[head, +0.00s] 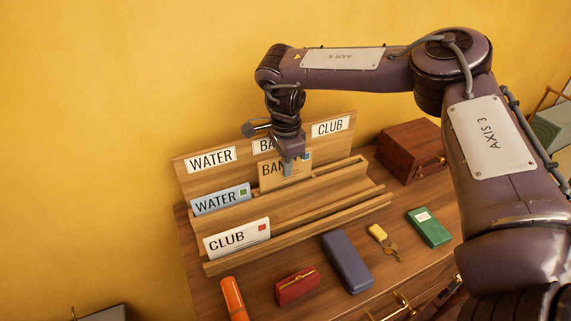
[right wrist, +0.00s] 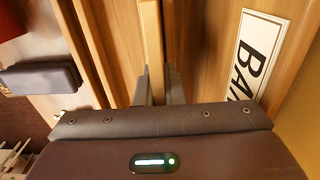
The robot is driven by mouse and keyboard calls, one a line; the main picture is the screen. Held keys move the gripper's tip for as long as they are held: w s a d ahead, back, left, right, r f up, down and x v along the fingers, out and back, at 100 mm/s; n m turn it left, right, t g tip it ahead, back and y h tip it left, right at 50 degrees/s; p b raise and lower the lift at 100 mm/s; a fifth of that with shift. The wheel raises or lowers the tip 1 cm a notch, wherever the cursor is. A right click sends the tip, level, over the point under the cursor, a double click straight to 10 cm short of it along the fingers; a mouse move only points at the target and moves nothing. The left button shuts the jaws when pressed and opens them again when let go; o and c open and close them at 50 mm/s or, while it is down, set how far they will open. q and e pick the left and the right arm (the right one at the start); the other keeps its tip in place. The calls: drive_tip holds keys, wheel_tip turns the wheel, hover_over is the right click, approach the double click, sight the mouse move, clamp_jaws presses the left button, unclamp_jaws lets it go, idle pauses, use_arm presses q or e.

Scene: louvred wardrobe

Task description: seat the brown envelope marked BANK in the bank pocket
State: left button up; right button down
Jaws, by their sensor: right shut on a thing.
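The brown envelope marked BANK (head: 271,170) stands upright in the middle of the wooden letter rack, in front of the bank label (head: 262,147). My right gripper (head: 292,158) is shut on its upper edge and partly covers its lettering. In the right wrist view the envelope (right wrist: 151,35) shows edge-on as a tan strip between my fingers (right wrist: 158,88). The bank label also shows there at the right (right wrist: 255,60). The envelope's bottom edge meets the rear rail (head: 325,176); I cannot tell how deep it sits in the bank pocket. My left gripper is not in view.
A blue WATER envelope (head: 221,199) stands to the left, and a white CLUB envelope (head: 237,239) stands in the front row. A wooden box (head: 408,149) is right of the rack. A blue case (head: 347,261), red purse (head: 297,286) and green box (head: 428,227) lie in front.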

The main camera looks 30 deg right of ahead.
sight(285, 183)
drive_tip(key=shift+f+b, duration=0.65)
drive_tip(key=shift+f, duration=1.35)
drive_tip(key=c, duration=1.5)
unclamp_jaws()
drive_tip(key=shift+o, duration=0.2)
drive_tip(key=shift+w+r+b, duration=0.1)
drive_tip(key=shift+r+b, duration=0.25)
drive_tip(key=shift+r, duration=0.1)
wheel_tip(285, 183, up, 6)
drive_tip(key=shift+r+b, duration=0.15)
drive_tip(key=shift+b, duration=0.95)
drive_tip(key=shift+r, duration=0.25)
